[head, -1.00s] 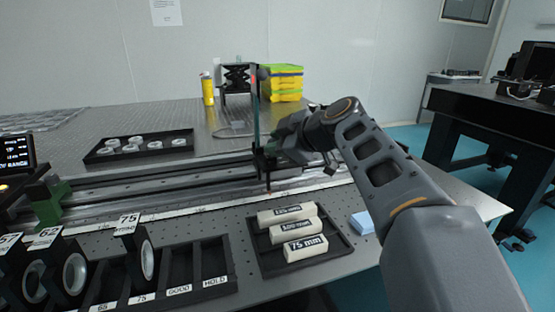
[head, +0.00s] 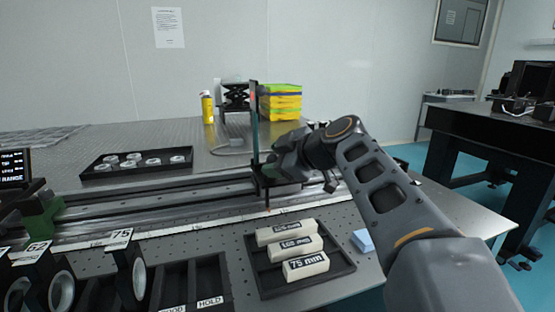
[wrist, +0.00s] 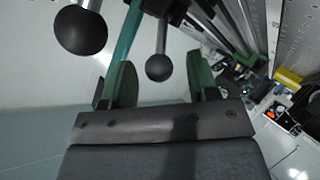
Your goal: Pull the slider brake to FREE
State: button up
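The slider (head: 262,184) sits on the long dark rail (head: 165,201) and carries an upright thin plate (head: 254,125). My gripper (head: 272,168) is beside the slider's right side, low over the rail. In the wrist view, my gripper (wrist: 160,82) is open, with its two green-padded fingers apart. A dark ball-ended lever (wrist: 159,67) shows between the fingers, with gaps on both sides. A larger dark ball knob (wrist: 80,30) shows to the upper left, outside the fingers. Which of them is the brake I cannot tell; no FREE mark is readable.
A black tray of labelled blocks (head: 347,267) lies in front of the rail, with a blue block (head: 362,240) beside it. Ring holders (head: 130,275) stand front left. A tray of round parts (head: 100,172), a yellow can (head: 207,107) and stacked yellow boxes (head: 281,102) are behind.

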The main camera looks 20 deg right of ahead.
jog(key=shift+d, duration=0.1)
jog(key=p+v, duration=0.2)
jog(key=v, duration=1.1)
jog(key=shift+s+r, duration=0.2)
jog(key=shift+s, duration=0.1)
jog(key=shift+d, duration=0.1)
